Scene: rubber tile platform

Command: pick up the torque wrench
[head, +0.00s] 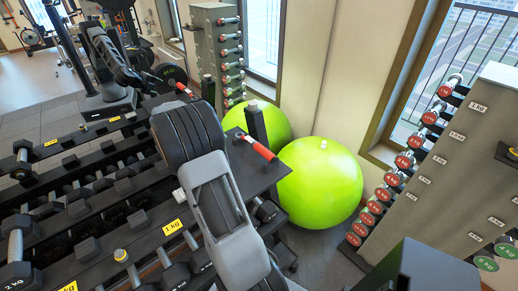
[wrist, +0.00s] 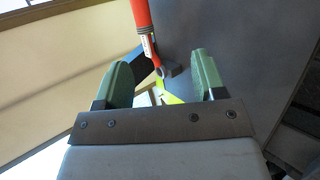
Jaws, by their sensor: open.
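Two red-handled tools lie on dark rubber tops in the head view. One (head: 260,149) is right of my arm, near the green balls; the other (head: 185,90) is farther back, beyond my arm. My arm hides the gripper in the head view.
Dumbbell racks (head: 85,190) fill the left, and another rack (head: 450,165) stands at the right. Two green exercise balls (head: 320,185) sit by the wall. A dark post (head: 256,122) stands close beside the nearer red tool. Some clear floor shows at far left.

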